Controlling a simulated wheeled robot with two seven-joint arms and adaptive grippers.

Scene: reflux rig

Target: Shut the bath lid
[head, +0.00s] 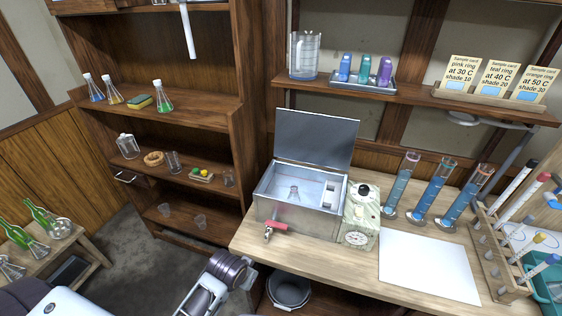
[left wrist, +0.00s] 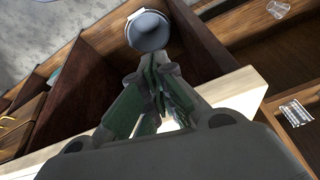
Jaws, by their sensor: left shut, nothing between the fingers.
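The metal bath (head: 298,216) stands on the wooden bench. Its grey lid (head: 315,138) is open, standing up at the back edge and tilted slightly backward. My left gripper (left wrist: 156,68) is shut and empty in the left wrist view, near the pale bench edge. The bath and lid are not visible in that view. In the head view only part of my left arm shows, low and in front of the bench. My right gripper is not in view.
A pale dial device (head: 359,213) stands close to the bath's right side. Several blue-filled cylinders (head: 432,190) and a white sheet (head: 428,264) are further right. A shelf (head: 405,92) with a jug (head: 304,55) is above the lid. A bucket (head: 289,289) stands under the bench.

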